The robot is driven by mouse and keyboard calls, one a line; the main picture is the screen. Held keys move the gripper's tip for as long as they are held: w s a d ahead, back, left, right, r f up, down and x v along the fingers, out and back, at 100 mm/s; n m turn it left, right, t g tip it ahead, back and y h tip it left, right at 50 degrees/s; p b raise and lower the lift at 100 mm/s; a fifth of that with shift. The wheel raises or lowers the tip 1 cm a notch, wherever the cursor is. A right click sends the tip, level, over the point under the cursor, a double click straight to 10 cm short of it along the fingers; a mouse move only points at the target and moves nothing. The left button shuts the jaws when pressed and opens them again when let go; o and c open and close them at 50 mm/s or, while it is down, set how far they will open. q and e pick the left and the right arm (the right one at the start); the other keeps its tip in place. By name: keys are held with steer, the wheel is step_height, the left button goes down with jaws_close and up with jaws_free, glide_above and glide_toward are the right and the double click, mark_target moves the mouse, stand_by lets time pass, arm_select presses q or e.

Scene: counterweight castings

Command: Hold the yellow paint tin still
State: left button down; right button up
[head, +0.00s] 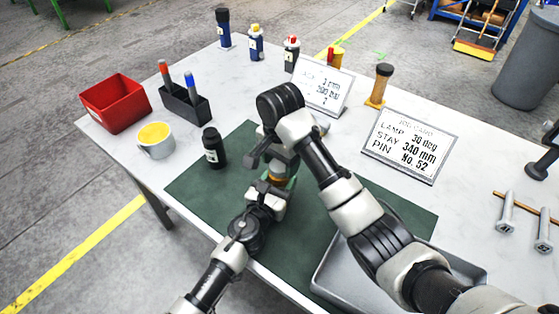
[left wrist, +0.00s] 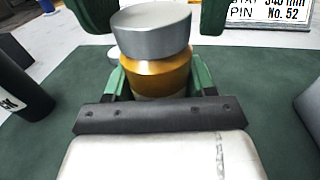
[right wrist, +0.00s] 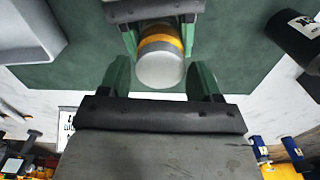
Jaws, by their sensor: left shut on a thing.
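The yellow paint tin (head: 278,180) stands on the green mat, a short cylinder with a yellow-gold band and a grey top. It shows large in the left wrist view (left wrist: 152,70) and also in the right wrist view (right wrist: 160,58). My left gripper (head: 272,186) is shut on its sides, below the top. My right gripper (right wrist: 160,80) is open above the tin, its green fingers apart on either side of the grey top, with no contact that I can see. In the head view my right arm partly hides the tin.
A black bottle (head: 213,148) stands left of the grippers. A white cup (head: 156,149) with yellow inside and a red bin (head: 115,104) are farther left. A grey tray (head: 325,272) lies at the front right. A job card (head: 410,145) stands behind my right arm.

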steer(key=shift+o, duration=1.2)
steer(key=shift+w+r, duration=0.1)
steer(key=shift+r, duration=0.8)
step_height(320, 180, up, 10)
steer(key=shift+r, duration=0.1)
arm_select(q)
steer(key=shift+c, duration=1.4)
jaws_free()
